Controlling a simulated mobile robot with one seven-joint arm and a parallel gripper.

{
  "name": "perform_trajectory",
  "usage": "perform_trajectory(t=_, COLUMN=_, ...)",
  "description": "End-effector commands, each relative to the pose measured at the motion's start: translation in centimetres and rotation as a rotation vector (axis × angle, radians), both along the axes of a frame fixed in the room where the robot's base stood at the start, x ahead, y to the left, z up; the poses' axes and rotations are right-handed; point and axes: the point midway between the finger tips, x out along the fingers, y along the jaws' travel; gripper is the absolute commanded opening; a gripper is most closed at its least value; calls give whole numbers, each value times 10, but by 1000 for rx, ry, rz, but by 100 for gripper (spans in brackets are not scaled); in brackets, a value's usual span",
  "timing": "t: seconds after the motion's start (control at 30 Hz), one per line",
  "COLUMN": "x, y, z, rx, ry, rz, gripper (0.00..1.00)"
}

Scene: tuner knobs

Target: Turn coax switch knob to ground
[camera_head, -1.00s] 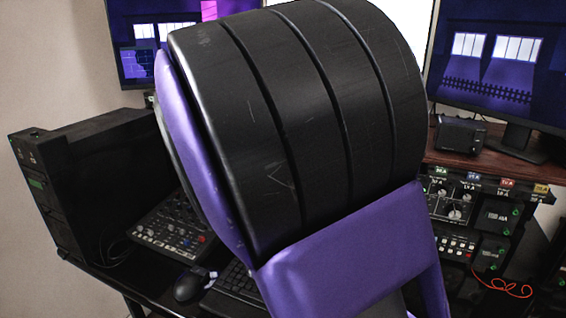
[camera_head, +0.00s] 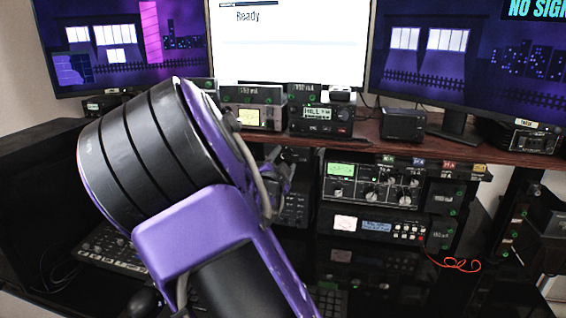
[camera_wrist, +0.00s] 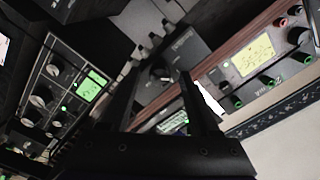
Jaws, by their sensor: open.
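A dark box (camera_wrist: 187,48) with a small round knob (camera_wrist: 161,73) on its face shows in the wrist view; it looks like the coax switch, but its labels are too blurred to read. Pale connectors (camera_wrist: 140,52) line its edge. My gripper (camera_wrist: 159,84) is open and empty, with its two fingers pointing toward the box and the knob seen between them. I cannot tell how far the fingertips are from the knob. In the head view my gripper (camera_head: 276,172) is partly hidden behind my purple and black arm, below the wooden shelf, and the switch cannot be made out.
A tuner (camera_head: 370,186) with a green display and several knobs stands right of my gripper. A meter unit (camera_head: 255,113) and a small radio (camera_head: 320,115) sit on the wooden shelf (camera_head: 450,148) above. A red cable (camera_head: 455,264) hangs at the right. Monitors stand behind.

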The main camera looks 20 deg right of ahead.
Motion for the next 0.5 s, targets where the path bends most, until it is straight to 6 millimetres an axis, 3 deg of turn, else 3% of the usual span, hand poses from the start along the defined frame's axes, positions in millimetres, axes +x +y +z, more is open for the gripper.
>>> perform_trajectory(t=0.1, x=0, y=0, z=0, rx=0, ry=0, rz=0, gripper=62)
perform_trajectory(t=0.43, x=0, y=1, z=0, rx=1, ry=-1, rz=0, gripper=3)
perform_trajectory(t=0.5, x=0, y=1, z=0, rx=1, ry=-1, rz=0, gripper=0)
